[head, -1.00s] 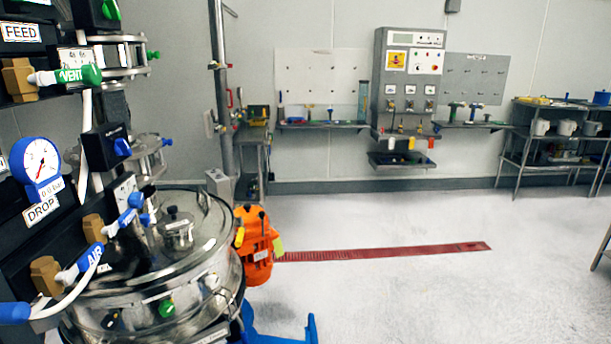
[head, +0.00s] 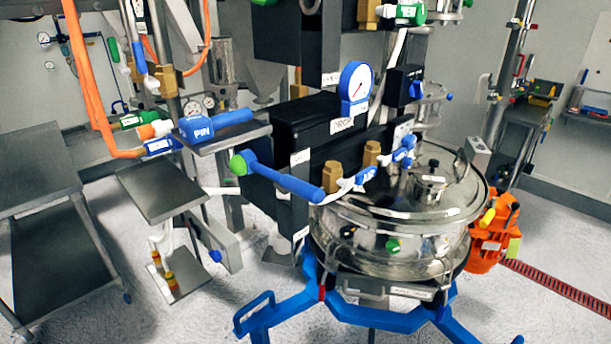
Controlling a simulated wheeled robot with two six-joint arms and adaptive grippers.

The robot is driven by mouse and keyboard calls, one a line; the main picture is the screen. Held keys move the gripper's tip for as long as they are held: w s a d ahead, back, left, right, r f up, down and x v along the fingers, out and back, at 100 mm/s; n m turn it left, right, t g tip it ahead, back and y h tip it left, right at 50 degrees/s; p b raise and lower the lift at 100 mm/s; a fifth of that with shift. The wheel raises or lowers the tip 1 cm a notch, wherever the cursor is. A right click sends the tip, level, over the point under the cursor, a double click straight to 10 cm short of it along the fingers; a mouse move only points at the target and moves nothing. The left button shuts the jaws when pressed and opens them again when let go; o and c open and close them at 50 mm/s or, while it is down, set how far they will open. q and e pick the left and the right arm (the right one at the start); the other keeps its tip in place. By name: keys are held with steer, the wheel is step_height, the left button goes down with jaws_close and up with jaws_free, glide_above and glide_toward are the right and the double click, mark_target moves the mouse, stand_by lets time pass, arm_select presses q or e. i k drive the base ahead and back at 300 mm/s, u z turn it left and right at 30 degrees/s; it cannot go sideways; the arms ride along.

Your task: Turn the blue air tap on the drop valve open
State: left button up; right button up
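The blue air tap (head: 359,179) is at the middle, beside a brass fitting (head: 331,177). Its lettering is not clear from here. A second blue tap (head: 403,151) sits a little higher to the right, by another brass fitting (head: 372,153). The drop valve's black housing (head: 316,115) carries a white label and a pressure gauge with a blue rim (head: 357,84). A long blue lever with a green end (head: 290,184) reaches left from near the air tap and partly overlaps the housing. Neither of my grippers shows in the head view.
The steel sifter vessel (head: 400,225) stands right of the taps on a blue frame (head: 385,312). An orange motor (head: 490,240) is at its right. A blue PIN tap (head: 197,130) and a steel table (head: 35,170) are at left. Pale floor (head: 135,310) is open in front.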

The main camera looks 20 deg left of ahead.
mark_target(368, 173)
steer(key=u, duration=3.85)
steer(key=k, duration=2.1)
steer(key=z, duration=1.75)
